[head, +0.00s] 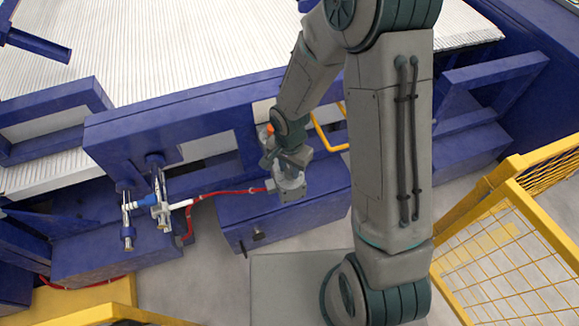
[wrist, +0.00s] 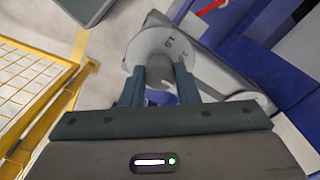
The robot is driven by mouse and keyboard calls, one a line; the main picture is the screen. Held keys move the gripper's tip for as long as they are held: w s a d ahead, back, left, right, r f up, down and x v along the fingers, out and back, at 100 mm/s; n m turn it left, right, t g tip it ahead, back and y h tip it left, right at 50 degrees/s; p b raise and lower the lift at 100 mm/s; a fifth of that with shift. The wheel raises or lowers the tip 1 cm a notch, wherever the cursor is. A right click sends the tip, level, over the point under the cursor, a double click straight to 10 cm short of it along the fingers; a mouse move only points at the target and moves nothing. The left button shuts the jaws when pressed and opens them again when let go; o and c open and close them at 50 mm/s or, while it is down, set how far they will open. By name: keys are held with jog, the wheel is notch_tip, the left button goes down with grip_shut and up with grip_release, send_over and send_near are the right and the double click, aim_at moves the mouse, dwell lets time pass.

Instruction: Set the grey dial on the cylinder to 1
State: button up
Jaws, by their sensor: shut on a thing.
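The grey dial (wrist: 150,46) is a pale round disc in the wrist view, with small dark marks near its right edge that are too small to read surely. The grey cylinder (wrist: 225,76) extends behind it to the right. My gripper (wrist: 159,72) has a finger on each side of the dial's near part and is shut on it. The fingers and the gripper body hide the lower part of the dial. In the head view my wrist is over the blue box, and the dial cannot be made out there.
A red hose (head: 232,192) runs left from beside my wrist to blue and white valves (head: 158,206). A blue box (head: 262,232) with a small black handle is below. A yellow mesh fence (head: 515,225) stands at the right. Blue beams (head: 165,125) lie behind.

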aim_at(289, 169)
jog(key=n+b, duration=0.1)
jog(key=n, duration=0.3)
jog(key=shift+n+b, duration=0.3)
jog(key=n, duration=0.5)
jog(key=shift+w+n+b, duration=0.1)
jog(key=shift+n+b, duration=0.2)
jog(key=shift+b, duration=0.05)
jog(key=n, duration=0.4)
jog(key=shift+r, duration=0.1)
jog(key=n+p, duration=0.1)
jog(key=n, duration=0.4)
jog(key=shift+a, duration=0.1)
jog(key=o, duration=1)
jog(key=shift+r, duration=0.4)
notch_tip(289, 169, up, 13)
jog(key=shift+f+p, duration=0.1)
jog(key=shift+p, duration=0.7)
